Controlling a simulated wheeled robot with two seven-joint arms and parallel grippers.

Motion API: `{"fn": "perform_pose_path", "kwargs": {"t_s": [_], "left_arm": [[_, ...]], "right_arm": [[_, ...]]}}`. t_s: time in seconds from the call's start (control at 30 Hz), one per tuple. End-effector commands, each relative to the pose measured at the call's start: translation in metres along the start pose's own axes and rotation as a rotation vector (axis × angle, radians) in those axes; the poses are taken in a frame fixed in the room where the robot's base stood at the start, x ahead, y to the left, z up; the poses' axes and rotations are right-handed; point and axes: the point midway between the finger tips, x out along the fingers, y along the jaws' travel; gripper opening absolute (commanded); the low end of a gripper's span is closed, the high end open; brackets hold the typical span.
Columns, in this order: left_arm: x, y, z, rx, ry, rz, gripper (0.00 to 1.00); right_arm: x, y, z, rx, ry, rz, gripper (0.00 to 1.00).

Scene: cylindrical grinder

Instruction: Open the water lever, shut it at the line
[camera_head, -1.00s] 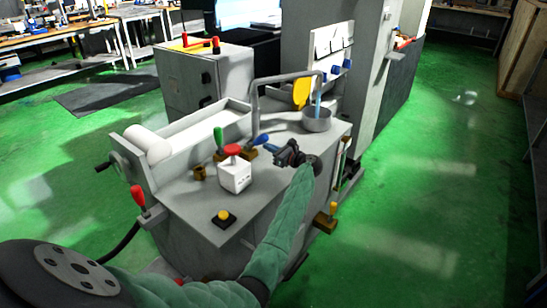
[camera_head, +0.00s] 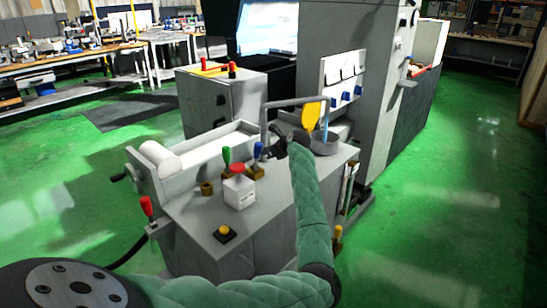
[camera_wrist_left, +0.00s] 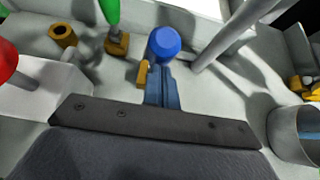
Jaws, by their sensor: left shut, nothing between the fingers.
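The blue-knobbed lever (camera_head: 258,150) stands on the grey machine top beside the green-knobbed lever (camera_head: 226,157). I take the blue one as the water lever. In the left wrist view, its blue knob (camera_wrist_left: 163,44) is just beyond my fingertips; I cannot tell if they touch. My left gripper (camera_head: 281,146) is shut and empty, just right of the blue knob in the head view. A thin blue water stream (camera_head: 324,122) shows above the round grey pot (camera_head: 327,146), which also shows in the left wrist view (camera_wrist_left: 288,140). I cannot make out a line on the pot. My right gripper is out of view.
A white block with a red button (camera_head: 239,189) stands in front of the levers. A bent grey pipe (camera_head: 295,102) arches behind my gripper, with a yellow paddle-shaped part (camera_head: 311,115) near it. A red-handled lever (camera_head: 147,207) is at the machine's left corner.

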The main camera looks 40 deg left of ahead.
Motion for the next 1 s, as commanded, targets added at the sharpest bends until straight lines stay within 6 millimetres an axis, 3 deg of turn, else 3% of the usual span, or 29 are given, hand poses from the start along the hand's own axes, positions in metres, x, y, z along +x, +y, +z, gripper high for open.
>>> {"fn": "perform_pose_path", "kwargs": {"t_s": [0.17, 0.6, 1.0], "left_arm": [[0.008, 0.0, 0.013, -0.005, 0.105, 0.0, 0.0], [0.017, 0.0, 0.026, 0.0, 0.102, 0.001, 0.0], [0.018, 0.001, 0.029, -0.002, 0.098, 0.001, 0.0]], "right_arm": [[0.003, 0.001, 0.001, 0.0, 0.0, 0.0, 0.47], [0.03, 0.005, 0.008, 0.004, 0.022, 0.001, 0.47], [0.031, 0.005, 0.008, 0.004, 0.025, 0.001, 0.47]]}}
